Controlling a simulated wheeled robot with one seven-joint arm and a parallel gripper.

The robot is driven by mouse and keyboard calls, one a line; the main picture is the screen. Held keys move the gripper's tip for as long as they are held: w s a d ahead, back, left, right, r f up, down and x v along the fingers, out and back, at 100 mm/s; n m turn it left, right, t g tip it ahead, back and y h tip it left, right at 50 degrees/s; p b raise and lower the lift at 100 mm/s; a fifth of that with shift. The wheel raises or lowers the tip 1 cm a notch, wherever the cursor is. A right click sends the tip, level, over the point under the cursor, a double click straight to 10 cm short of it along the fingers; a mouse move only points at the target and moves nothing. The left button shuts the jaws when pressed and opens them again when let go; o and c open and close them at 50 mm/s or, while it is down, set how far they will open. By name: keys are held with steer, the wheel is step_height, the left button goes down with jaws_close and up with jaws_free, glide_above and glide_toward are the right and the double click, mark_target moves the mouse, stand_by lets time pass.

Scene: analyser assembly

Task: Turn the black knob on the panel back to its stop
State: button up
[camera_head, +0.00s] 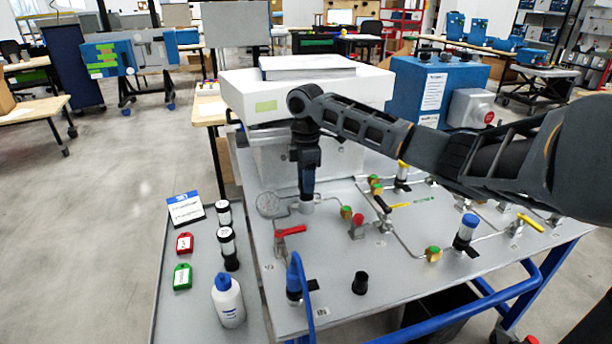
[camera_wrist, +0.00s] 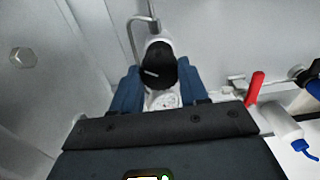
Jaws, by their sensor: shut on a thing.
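The black knob (camera_wrist: 158,62) shows in the wrist view, with a short white mark on its face and a pale fitting around it. My gripper (camera_wrist: 160,80) points down with its blue fingers on either side of the knob, shut on it. In the head view my gripper (camera_head: 307,196) is at the left part of the grey panel (camera_head: 330,255). There the knob is hidden by the fingers, and only a pale base (camera_head: 307,207) shows beneath them.
A red lever (camera_head: 291,231) is near my gripper, in front and to the left. Thin pipes and a red-capped fitting (camera_head: 357,222) are to its right. A blue-topped fitting (camera_head: 294,280) and a black cap (camera_head: 360,283) stand nearer the front. A white box (camera_head: 300,92) rises behind.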

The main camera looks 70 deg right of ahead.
steer(key=n, duration=0.6)
steer(key=shift+r+n, duration=0.1)
steer(key=shift+n, duration=0.2)
stand_by(0.4)
steer(key=o, duration=1.1)
steer(key=shift+c, duration=0.2)
steer(key=shift+r, duration=3.85)
